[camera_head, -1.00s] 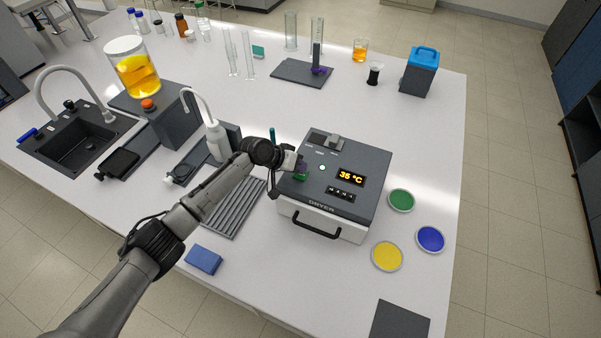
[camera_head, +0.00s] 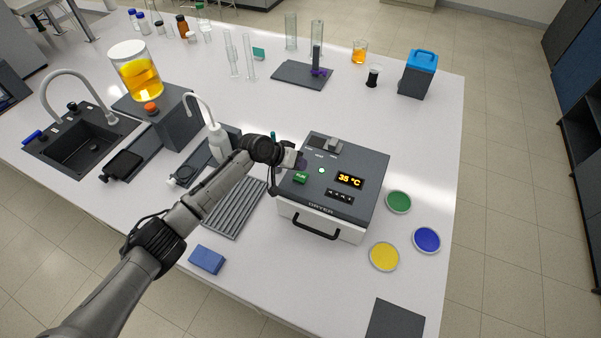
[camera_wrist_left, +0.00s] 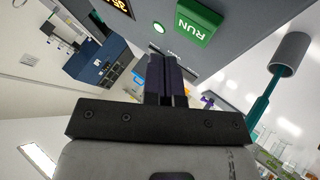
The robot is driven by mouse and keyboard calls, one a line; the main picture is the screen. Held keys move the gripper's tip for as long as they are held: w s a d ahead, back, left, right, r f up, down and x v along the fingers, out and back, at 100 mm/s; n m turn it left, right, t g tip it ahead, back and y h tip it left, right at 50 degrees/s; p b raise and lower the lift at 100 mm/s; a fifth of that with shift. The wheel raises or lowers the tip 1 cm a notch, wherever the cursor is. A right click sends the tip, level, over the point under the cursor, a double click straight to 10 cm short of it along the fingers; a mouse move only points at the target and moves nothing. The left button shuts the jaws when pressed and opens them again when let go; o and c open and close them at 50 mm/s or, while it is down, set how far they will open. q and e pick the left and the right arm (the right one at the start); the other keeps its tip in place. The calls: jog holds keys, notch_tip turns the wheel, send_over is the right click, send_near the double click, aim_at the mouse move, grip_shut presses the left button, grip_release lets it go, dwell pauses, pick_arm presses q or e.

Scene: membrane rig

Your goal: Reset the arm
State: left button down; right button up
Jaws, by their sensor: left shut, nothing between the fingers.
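My left arm reaches in from the left, and its gripper (camera_head: 301,161) is just above the dryer's top panel, at its left side. In the left wrist view the two dark fingers (camera_wrist_left: 166,76) are pressed together with nothing between them. The dryer (camera_head: 340,170) is a dark grey and white box with an orange 35 °C display (camera_head: 349,180). Its green RUN button (camera_head: 300,178) lies close to the fingertips; in the left wrist view the button (camera_wrist_left: 198,20) is apart from them. A small green light (camera_head: 321,170) is lit. My right gripper is not in view.
Green (camera_head: 398,201), blue (camera_head: 426,240) and yellow (camera_head: 384,256) dishes lie right of the dryer. A ribbed grey rack (camera_head: 235,207) and a blue block (camera_head: 207,259) lie near my forearm. A white wash bottle (camera_head: 219,141) stands behind the arm.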

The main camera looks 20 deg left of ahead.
pick_arm(q)
jog(key=shift+r+p, duration=1.3)
jog(key=shift+r, duration=0.5)
